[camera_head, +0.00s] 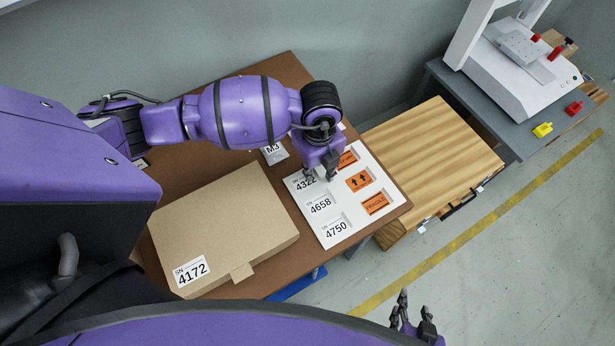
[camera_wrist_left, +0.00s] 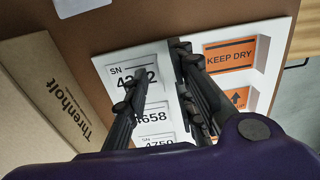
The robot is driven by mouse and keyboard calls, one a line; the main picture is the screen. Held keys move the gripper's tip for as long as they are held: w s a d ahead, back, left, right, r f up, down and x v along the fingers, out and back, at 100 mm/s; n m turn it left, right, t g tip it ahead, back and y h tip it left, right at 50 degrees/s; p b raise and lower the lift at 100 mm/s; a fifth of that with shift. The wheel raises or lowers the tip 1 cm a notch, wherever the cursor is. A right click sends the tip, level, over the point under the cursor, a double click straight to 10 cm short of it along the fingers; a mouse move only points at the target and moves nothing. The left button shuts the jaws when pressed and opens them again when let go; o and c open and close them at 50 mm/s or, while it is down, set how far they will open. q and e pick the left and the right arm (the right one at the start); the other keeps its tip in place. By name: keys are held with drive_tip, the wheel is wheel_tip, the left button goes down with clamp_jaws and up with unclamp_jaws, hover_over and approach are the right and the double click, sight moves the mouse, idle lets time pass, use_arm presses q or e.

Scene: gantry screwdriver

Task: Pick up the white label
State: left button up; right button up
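A white label reading SN 4322 (camera_wrist_left: 121,72) lies at the top left of a white label board (camera_head: 338,245). White labels reading 4658 (camera_head: 320,205) and 4750 (camera_head: 336,229) lie below it on the board. My left gripper (camera_wrist_left: 160,62) is at the 4322 label, with its fingers apart and nothing visible between them. In the wrist view one finger covers part of the number and the other is at the label's right side. I cannot tell whether the fingertips touch the board. My right gripper (camera_head: 415,306) is open and empty at the bottom of the head view.
Orange labels, including KEEP DRY (camera_wrist_left: 231,54), fill the board's right column. A closed cardboard box (camera_head: 225,220) with a 4172 label stands left of the board on the brown table (camera_head: 275,283). A wooden-topped unit (camera_head: 430,150) and a white machine (camera_head: 515,70) stand to the right.

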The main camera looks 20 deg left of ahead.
use_arm(q)
clamp_jaws()
idle(0.4)
